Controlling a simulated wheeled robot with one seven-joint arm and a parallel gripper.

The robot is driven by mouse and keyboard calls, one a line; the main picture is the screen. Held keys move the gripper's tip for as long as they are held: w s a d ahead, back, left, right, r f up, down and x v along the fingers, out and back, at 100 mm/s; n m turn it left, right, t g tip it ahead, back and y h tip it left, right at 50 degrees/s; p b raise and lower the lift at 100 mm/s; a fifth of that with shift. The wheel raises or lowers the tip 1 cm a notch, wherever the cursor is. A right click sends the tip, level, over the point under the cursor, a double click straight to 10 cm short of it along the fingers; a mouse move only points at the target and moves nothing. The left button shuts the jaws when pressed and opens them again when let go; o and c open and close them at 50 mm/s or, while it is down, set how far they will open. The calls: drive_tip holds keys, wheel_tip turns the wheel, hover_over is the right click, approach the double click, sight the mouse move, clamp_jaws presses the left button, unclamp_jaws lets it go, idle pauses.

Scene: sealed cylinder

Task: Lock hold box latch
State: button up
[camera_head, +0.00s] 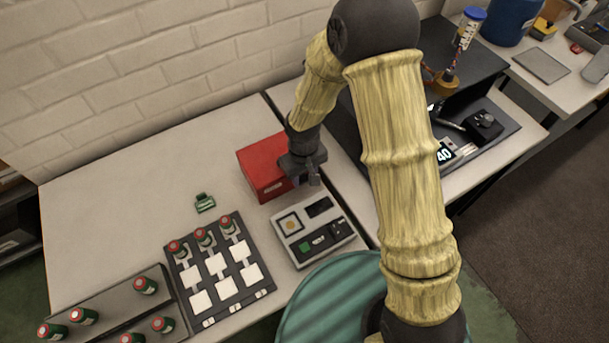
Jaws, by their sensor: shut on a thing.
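The red hold box (264,166) sits closed on the white table near the wall. My gripper (307,180) is at the box's right side, fingers pointing down. It is shut on a small part at the box's edge, which looks like the latch. The fingers hide that part, so I cannot tell how the latch is set.
A grey device (313,231) with a green button stands just in front of the box. A dark rack (219,270) with white squares and several red-capped green cylinders is to its left. A small green item (205,203) lies behind the rack. The table's back left is clear.

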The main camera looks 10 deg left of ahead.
sight(304, 179)
drive_tip(key=o, duration=1)
wheel_tip(304, 179, up, 17)
drive_tip(key=shift+r, duration=0.2)
idle(0.4)
drive_tip(key=s+d+m, duration=0.2)
drive_tip(key=d, duration=0.5)
drive_tip(key=s+d+m+t, duration=0.1)
drive_tip(key=s+d+m, duration=0.1)
drive_tip(key=d, duration=0.5)
drive_tip(key=s+d+m+t+p, duration=0.1)
drive_tip(key=s+d+m, duration=0.2)
drive_tip(key=d, duration=0.4)
drive_tip(key=shift+d+r, duration=0.15)
drive_tip(key=shift+r, duration=0.2)
